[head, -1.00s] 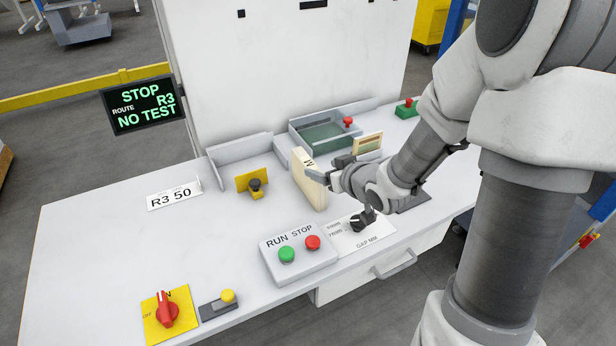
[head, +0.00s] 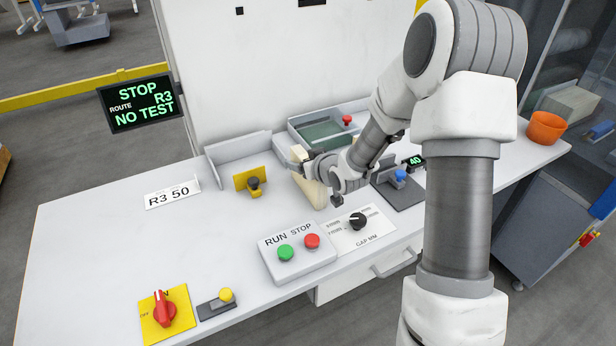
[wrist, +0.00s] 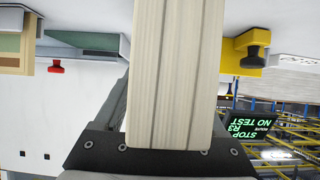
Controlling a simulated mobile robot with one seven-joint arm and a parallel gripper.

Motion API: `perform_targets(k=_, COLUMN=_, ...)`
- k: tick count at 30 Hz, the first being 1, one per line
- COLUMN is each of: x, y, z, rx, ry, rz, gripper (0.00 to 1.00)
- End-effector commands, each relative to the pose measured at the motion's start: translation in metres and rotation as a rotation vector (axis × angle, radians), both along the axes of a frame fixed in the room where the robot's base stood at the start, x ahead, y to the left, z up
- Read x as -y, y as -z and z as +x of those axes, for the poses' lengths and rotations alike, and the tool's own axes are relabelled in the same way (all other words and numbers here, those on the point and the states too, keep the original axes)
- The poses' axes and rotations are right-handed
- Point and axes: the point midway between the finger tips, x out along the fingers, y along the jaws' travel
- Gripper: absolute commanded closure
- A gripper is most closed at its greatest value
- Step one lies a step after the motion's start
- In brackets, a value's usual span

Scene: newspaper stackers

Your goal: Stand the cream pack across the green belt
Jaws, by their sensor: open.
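The cream pack (head: 312,191) stands on its narrow edge on the white worktop, in front of the green belt. My gripper (head: 302,160) is open at its upper part and hides some of it. In the wrist view the cream pack (wrist: 172,70) runs up the middle, between the two grey fingers, close to the dark palm. I cannot tell whether a finger touches it. The green belt (head: 324,132) lies empty in a grey-walled frame behind the pack.
A yellow bracket with a black knob (head: 254,185) and a grey guide (head: 240,148) stand left of the pack. The RUN STOP box (head: 297,255) and gap dial (head: 357,221) are in front. A red button (head: 347,120) sits by the belt.

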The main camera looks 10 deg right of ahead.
Motion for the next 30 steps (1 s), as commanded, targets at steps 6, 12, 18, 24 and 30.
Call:
perform_targets(k=6, x=0.0000, y=0.0003, z=0.0006, rx=0.000, ry=0.000, rz=0.000, gripper=0.28)
perform_targets(k=12, x=0.0002, y=0.0003, z=0.0004, rx=0.000, ry=0.001, rz=0.000, gripper=0.64)
perform_targets(k=18, x=0.0002, y=0.0002, z=0.0003, rx=0.000, ry=0.001, rz=0.000, gripper=0.99)
perform_targets(k=24, x=0.0002, y=0.0002, z=0.0003, rx=-0.001, ry=0.001, rz=-0.001, gripper=1.00)
perform_targets(k=30, x=0.0001, y=-0.0008, z=0.0007, rx=0.002, ry=0.001, rz=0.000, gripper=1.00)
